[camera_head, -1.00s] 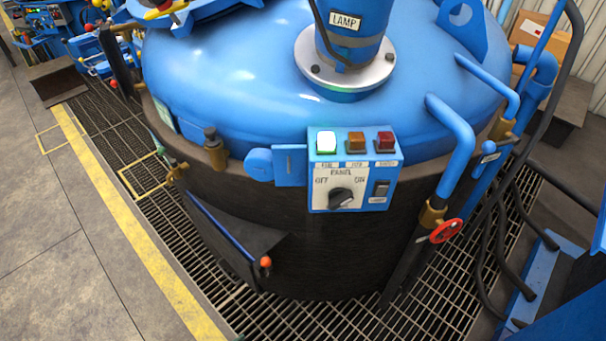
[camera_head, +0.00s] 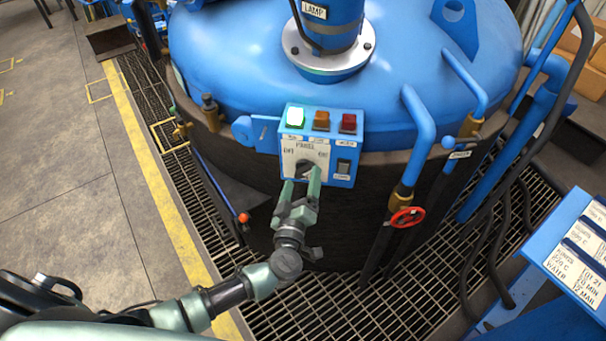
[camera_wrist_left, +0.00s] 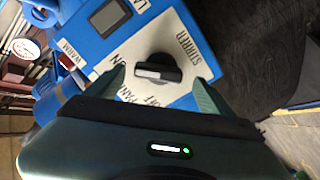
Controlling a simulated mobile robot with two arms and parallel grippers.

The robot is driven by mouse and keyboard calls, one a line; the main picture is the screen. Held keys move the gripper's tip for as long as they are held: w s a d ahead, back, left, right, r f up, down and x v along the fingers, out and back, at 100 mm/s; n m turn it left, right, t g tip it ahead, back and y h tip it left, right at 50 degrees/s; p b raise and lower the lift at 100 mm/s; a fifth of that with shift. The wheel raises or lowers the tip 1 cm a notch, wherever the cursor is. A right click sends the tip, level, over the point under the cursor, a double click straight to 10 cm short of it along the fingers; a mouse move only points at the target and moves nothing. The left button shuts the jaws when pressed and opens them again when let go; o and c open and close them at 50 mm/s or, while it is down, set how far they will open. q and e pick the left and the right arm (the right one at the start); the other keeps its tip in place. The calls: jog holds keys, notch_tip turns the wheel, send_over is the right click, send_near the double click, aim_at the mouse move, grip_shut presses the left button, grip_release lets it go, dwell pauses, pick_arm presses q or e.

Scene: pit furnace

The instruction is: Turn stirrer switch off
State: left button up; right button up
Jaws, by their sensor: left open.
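The stirrer switch is a black rotary knob (camera_wrist_left: 158,70) on the white plate of a blue control panel (camera_head: 289,134). The wrist view shows a STIRRER label beside the knob, and a light stripe on the knob. My left gripper (camera_head: 301,182) is open at the panel. In the left wrist view its green fingers (camera_wrist_left: 159,80) stand on either side of the knob, with gaps visible to it. In the head view the knob is partly hidden by the fingers. OFF and ON labels flank it; I cannot tell its setting. My right gripper is not in view.
The panel also has a lit white lamp (camera_head: 295,117), an orange lamp (camera_head: 321,121), a red lamp (camera_head: 348,123) and a black rocker switch (camera_head: 344,167). Blue pipes (camera_head: 420,130) and a red valve wheel (camera_head: 407,217) are to the right. Open floor (camera_head: 60,210) lies left.

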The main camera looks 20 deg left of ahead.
pick_arm(q)
jog(key=shift+w, duration=1.2)
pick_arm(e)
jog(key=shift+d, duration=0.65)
pick_arm(q)
jog(key=c, duration=1.4)
